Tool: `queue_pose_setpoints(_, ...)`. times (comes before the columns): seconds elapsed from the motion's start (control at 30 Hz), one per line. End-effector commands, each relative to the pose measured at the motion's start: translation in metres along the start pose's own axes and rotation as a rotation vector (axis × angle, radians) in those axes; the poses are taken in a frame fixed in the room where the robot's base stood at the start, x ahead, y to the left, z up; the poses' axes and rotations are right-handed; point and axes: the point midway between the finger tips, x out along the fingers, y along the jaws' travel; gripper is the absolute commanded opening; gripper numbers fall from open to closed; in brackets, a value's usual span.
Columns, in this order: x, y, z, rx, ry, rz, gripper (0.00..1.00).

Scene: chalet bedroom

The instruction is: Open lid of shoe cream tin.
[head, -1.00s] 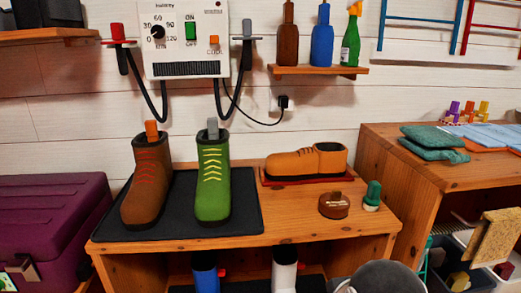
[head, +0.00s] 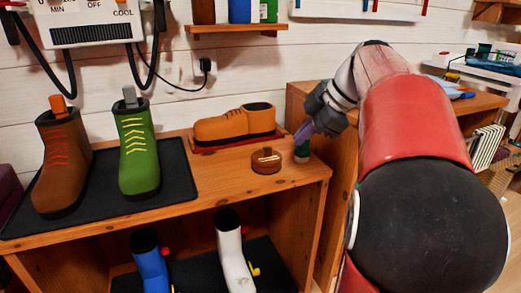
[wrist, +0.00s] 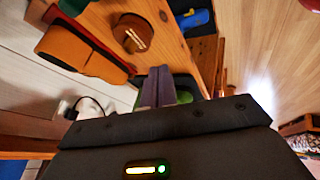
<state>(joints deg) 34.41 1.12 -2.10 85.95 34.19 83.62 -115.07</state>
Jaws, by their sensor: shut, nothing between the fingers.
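The shoe cream tin (head: 266,161) is a small round brown tin on the wooden bench top. In the wrist view the tin (wrist: 132,34) shows near the top, with pale lettering on its side and a raised tab on top. My gripper (head: 304,131) is at the right end of the bench, right of the tin and apart from it. Its purple-grey fingers (wrist: 158,88) are together and empty. A green-handled brush (head: 302,150) stands just under the fingertips; in the wrist view green shows behind them. I cannot tell whether they touch.
An orange shoe (head: 234,125) lies on a red mat behind the tin. Brown (head: 62,160) and green (head: 138,150) boots stand on a black mat (head: 180,178) at left. The bench top (head: 225,185) in front of the tin is clear. My arm fills the right side.

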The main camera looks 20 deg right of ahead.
Motion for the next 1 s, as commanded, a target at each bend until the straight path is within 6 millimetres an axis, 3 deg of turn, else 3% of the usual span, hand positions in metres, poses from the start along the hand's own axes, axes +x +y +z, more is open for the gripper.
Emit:
queue_pose_setpoints(0.1, -0.004, 0.011, 0.012, -0.08, 0.021, 0.012, 0.0)
queue_pose_setpoints(0.27, 0.004, 0.013, 0.013, -0.109, 0.028, 0.014, 0.0)
queue_pose_setpoints(0.73, 0.097, 0.013, 0.01, -0.107, 0.028, 0.011, 0.0)
queue_pose_setpoints(1.0, 0.11, 0.045, 0.006, -0.106, 0.026, 0.015, 0.0)
